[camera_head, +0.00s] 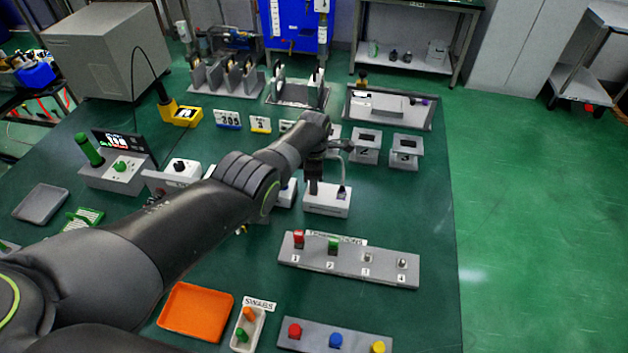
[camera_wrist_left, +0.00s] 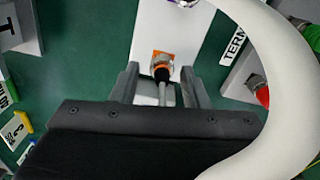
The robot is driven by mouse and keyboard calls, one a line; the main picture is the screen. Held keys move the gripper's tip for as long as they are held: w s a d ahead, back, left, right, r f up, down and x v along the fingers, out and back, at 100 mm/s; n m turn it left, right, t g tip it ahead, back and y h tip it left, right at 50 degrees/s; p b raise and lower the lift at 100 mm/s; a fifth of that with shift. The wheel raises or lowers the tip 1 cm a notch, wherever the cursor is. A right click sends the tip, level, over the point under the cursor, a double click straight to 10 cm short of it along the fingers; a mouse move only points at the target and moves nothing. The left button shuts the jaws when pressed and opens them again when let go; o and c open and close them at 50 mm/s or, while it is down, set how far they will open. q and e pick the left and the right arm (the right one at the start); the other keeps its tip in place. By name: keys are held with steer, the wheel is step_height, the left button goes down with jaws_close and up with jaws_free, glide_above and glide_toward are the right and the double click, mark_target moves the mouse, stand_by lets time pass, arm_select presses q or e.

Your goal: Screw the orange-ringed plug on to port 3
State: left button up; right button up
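My left gripper (camera_head: 313,186) points down at a white box (camera_head: 327,204) in the middle of the table. In the left wrist view, its two fingers (camera_wrist_left: 160,86) stand apart on either side of a plug (camera_wrist_left: 161,70) with a hex metal nut, black body and grey cable. Gaps show between plug and fingers. Orange (camera_wrist_left: 158,54) shows around the nut, against the white box's face (camera_wrist_left: 165,28). A purple-marked connector (camera_head: 342,191) is on the same box. Blocks labelled 2 (camera_head: 364,150) and 3 (camera_head: 404,156) stand to the right. My right gripper is not seen.
A terminator strip (camera_head: 384,273) with numbered posts lies in front, red and green caps on posts 1 and 2. A white cable (camera_wrist_left: 290,60) arches close beside the gripper in the wrist view. An orange tray (camera_head: 195,311) lies front left. The table's right side is clear.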

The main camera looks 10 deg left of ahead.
arm_select(q)
steer(key=shift+o, duration=0.2)
steer(key=shift+s, duration=0.1)
steer(key=shift+r+p, duration=0.3)
step_height(320, 180, up, 5)
steer(key=p, duration=0.3)
steer(key=shift+r, duration=0.1)
step_height(320, 180, up, 12)
steer(key=shift+f+b, duration=0.25)
steer(key=shift+b, duration=0.1)
